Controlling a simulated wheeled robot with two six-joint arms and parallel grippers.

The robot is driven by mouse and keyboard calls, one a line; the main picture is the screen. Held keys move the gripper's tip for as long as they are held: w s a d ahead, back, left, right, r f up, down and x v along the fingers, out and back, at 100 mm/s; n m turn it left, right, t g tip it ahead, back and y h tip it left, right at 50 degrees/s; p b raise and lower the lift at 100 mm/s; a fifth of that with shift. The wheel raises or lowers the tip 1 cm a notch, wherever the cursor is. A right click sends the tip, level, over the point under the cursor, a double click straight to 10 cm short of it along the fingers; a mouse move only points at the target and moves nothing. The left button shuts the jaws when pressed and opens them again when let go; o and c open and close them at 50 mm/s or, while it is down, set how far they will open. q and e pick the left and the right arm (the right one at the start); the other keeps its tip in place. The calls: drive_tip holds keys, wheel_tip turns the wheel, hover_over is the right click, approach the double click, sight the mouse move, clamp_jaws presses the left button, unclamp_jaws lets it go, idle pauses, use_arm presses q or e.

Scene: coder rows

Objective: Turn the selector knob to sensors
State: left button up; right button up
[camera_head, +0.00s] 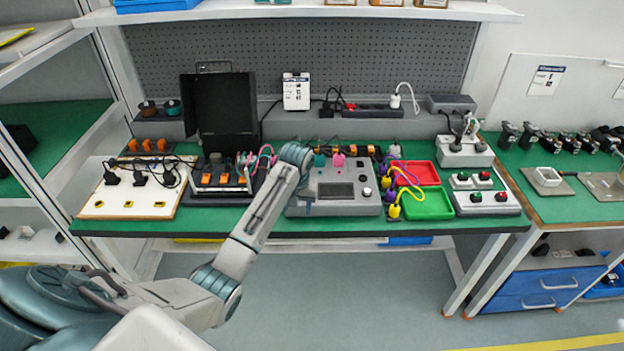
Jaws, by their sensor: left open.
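A grey control box (333,208) with a dark screen (336,190) sits on the green bench near the middle. A small round pale knob (367,191) shows on its panel, right of the screen. I take it for the selector knob, but its setting and any labels are too small to read. My left arm reaches up from the lower left, and my left gripper (304,196) is at the box's left side, apart from the knob. Its fingers show small and partly hidden by the wrist. It is open and holds nothing that I can see. My right gripper is out of view.
Red tray (418,173) and green tray (428,205) lie right of the box, with yellow and purple plugs (394,211) close to its right side. A button box (487,197) is farther right. A black case (220,115) and a white cable board (138,190) stand left.

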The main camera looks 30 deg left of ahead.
use_arm(q)
drive_tip(key=w+a+r+n+h, duration=0.1)
drive_tip(key=w+a+r+n, duration=0.15)
drive_tip(key=w+r, duration=0.7)
drive_tip(key=shift+m+g, duration=0.25)
drive_tip(key=shift+g, duration=0.15)
drive_tip(key=f+p, duration=0.1)
drive_tip(key=f, duration=0.4)
drive_tip(key=s+f+p, duration=0.1)
drive_tip(key=f, duration=0.1)
drive_tip(key=shift+s+a+f+p, duration=0.1)
drive_tip(key=shift+a+f+p, duration=0.1)
drive_tip(key=shift+a+p, duration=0.2)
drive_tip(key=shift+f, duration=0.7)
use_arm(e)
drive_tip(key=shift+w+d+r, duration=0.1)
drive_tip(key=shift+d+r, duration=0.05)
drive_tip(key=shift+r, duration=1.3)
use_arm(q)
drive_tip(key=c, duration=0.9)
drive_tip(key=shift+c, duration=0.4)
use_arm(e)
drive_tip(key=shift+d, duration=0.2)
